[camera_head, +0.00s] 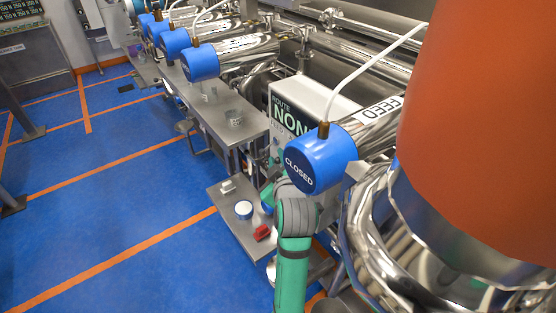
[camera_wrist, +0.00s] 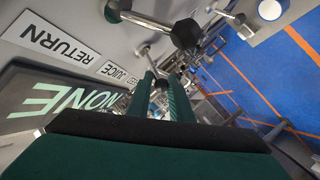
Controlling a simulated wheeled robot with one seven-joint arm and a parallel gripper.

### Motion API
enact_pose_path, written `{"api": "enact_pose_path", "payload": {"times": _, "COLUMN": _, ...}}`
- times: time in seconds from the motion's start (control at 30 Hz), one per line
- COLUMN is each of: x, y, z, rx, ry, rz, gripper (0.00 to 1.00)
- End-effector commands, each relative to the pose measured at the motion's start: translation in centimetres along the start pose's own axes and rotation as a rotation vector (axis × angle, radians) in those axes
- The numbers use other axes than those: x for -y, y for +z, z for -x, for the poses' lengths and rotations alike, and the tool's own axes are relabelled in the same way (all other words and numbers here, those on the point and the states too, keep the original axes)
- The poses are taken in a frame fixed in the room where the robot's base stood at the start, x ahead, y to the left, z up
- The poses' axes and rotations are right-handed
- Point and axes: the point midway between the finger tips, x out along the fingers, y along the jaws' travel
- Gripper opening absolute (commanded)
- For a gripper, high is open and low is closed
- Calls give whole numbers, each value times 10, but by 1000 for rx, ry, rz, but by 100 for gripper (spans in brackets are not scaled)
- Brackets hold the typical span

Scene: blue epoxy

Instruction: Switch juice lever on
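In the wrist view a white JUICE label (camera_wrist: 121,74) is on the grey panel. A thin metal lever (camera_wrist: 149,57) with a dark knob (camera_wrist: 160,84) sticks out close to that label. My gripper (camera_wrist: 162,82) has its two green fingers apart, one on each side of this knob. I cannot tell whether they touch it. A larger lever with a hexagonal knob (camera_wrist: 187,33) stands nearer the camera, beside the RETURN label (camera_wrist: 58,38). In the head view my green arm hides the gripper and the levers.
A green-lettered NONE display (camera_wrist: 62,107) is beside the fingers. In the head view a blue CLOSED valve head (camera_head: 321,160) and a FEED pipe (camera_head: 383,110) are above my arm. A low shelf (camera_head: 228,208) holds small items. Blue floor (camera_head: 110,215) is free at left.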

Motion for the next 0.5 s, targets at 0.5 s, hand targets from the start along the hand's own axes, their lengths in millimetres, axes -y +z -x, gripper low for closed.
{"api": "enact_pose_path", "payload": {"times": 0.5, "x": -6, "y": -1, "z": 0, "rx": 36, "ry": -96, "rz": -156, "gripper": 0}}
